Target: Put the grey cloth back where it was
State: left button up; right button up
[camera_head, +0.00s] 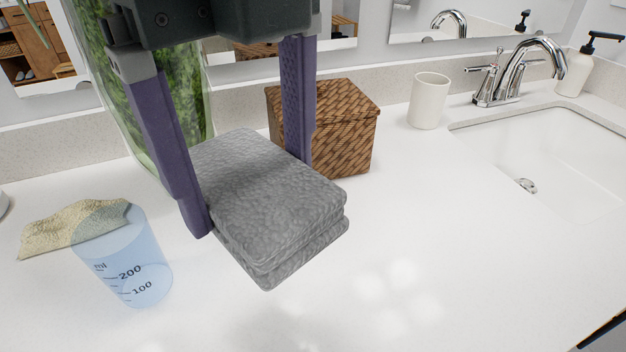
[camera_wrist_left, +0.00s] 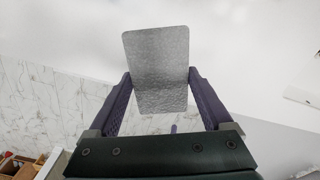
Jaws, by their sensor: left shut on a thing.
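The grey cloth (camera_head: 272,192) is a thick folded stack with rounded corners. My left gripper (camera_head: 257,198) comes down from the top of the head view, with one purple finger on each side of the cloth. It is shut on the cloth, which appears held above the white counter. The left wrist view also shows the cloth (camera_wrist_left: 156,70) between the two fingers of the left gripper (camera_wrist_left: 160,92). The cloth's far edge is partly hidden behind the fingers in the head view. My right gripper is not in view.
A blue measuring cup (camera_head: 128,262) and a beige cloth-like item (camera_head: 62,229) stand left on the counter (camera_head: 440,230). A woven basket (camera_head: 345,135), a cream cup (camera_head: 429,101) and a glass vase with greenery (camera_head: 185,95) are behind. The sink (camera_head: 545,165) is right. The front-middle counter is clear.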

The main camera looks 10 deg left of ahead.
aim_at(277, 320)
pick_arm(q)
notch_tip(277, 320, down, 17)
jog(key=shift+b, duration=1.15)
jog(key=shift+f, duration=0.15)
jog(key=o, duration=1)
